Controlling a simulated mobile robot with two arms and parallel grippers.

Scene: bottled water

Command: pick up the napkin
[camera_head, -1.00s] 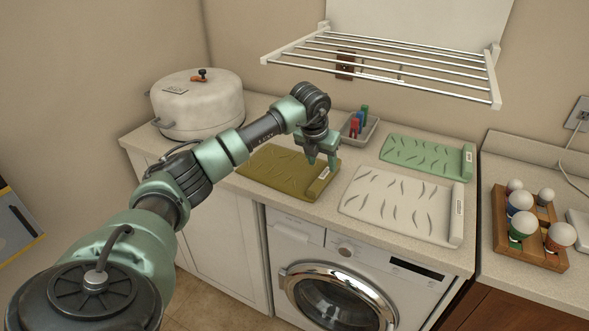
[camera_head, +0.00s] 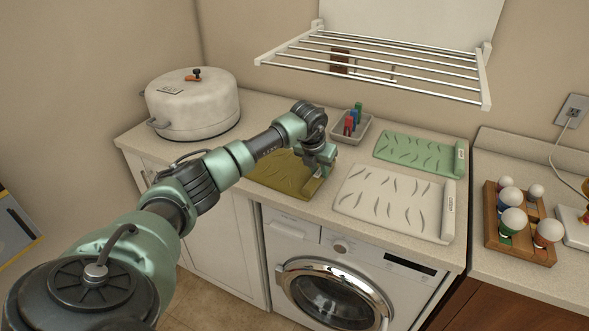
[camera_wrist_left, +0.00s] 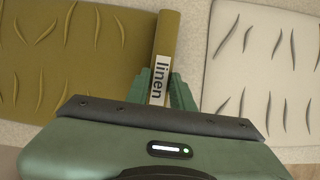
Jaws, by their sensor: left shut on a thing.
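An olive cloth (camera_head: 283,177) with a leaf pattern and a rolled right edge lies flat on the counter; it is the napkin-like thing at my left gripper. Its roll carries a white label reading "linen" in the left wrist view (camera_wrist_left: 168,35). My left gripper (camera_head: 321,168) is shut on this roll, with one green finger on each side. In the head view the hand hides part of the roll. A white cloth (camera_head: 385,203) and a green cloth (camera_head: 415,152), both patterned with rolled right edges, lie to the right. My right gripper is not in view.
A large white pot (camera_head: 192,108) stands at the back left. A small grey tray (camera_head: 362,130) with coloured items is behind the olive cloth. A drying rack (camera_head: 385,68) hangs above. A washing machine (camera_head: 330,265) is below; a wooden holder (camera_head: 517,249) sits at right.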

